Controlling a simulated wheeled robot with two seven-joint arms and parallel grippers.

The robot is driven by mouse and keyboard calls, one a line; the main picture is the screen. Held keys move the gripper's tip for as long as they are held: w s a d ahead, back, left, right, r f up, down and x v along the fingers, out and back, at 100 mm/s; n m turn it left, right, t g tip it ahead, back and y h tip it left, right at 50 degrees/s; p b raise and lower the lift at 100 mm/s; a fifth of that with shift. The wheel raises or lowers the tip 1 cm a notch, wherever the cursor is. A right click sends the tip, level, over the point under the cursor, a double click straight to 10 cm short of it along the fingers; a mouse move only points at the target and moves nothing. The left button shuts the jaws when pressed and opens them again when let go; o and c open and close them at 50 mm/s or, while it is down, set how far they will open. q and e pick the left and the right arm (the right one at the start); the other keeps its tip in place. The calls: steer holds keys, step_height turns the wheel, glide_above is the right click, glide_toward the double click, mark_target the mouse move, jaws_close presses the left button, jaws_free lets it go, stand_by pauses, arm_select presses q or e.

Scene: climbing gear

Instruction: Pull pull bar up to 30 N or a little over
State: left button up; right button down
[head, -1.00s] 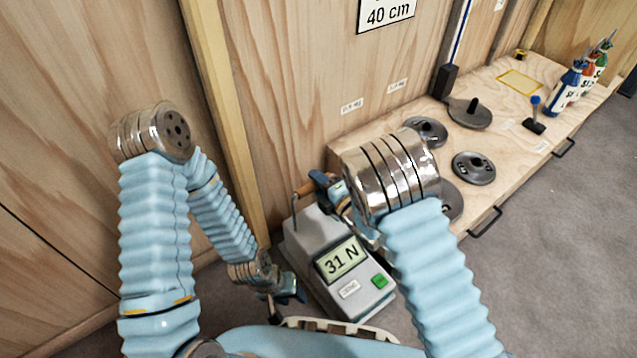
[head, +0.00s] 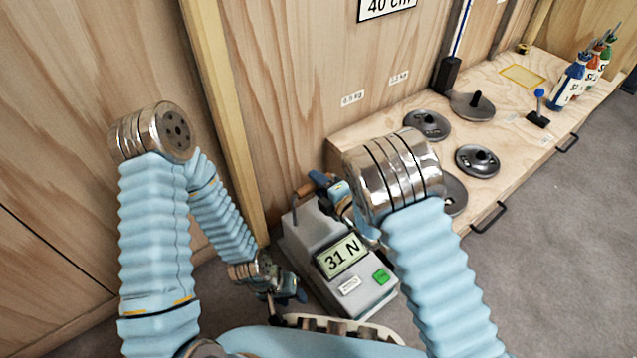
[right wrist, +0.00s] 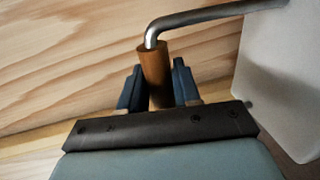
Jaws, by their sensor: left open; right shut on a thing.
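The force gauge (head: 350,285) is a grey box on the floor, and its display (head: 342,256) reads 31 N. The pull bar (head: 312,186) has a brown handle on a bent metal rod, at the gauge's back end. In the right wrist view the brown handle (right wrist: 155,75) stands between the two dark blue fingers. My right gripper (head: 325,182) is shut on the handle; my forearm partly hides it in the head view. My left gripper (head: 290,292) is open and empty, low beside the gauge's left side.
A green button (head: 381,276) is on the gauge's front. A wooden bench (head: 400,125) at the right carries several dark weight plates (head: 478,160) and bottles (head: 570,85). A wooden wall (head: 290,90) stands behind the gauge. Grey floor (head: 560,270) is free at the right.

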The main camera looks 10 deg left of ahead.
steer(key=shift+w+f+b, duration=0.2)
steer(key=shift+f+b, duration=0.65)
steer(key=shift+f, duration=0.1)
steer(key=shift+d+f, duration=0.1)
steer(key=shift+f, duration=0.3)
steer(key=c, duration=0.7)
jaws_free()
steer(key=shift+s+f, duration=0.1)
steer(key=shift+f, duration=0.1)
steer(key=shift+s, duration=0.1)
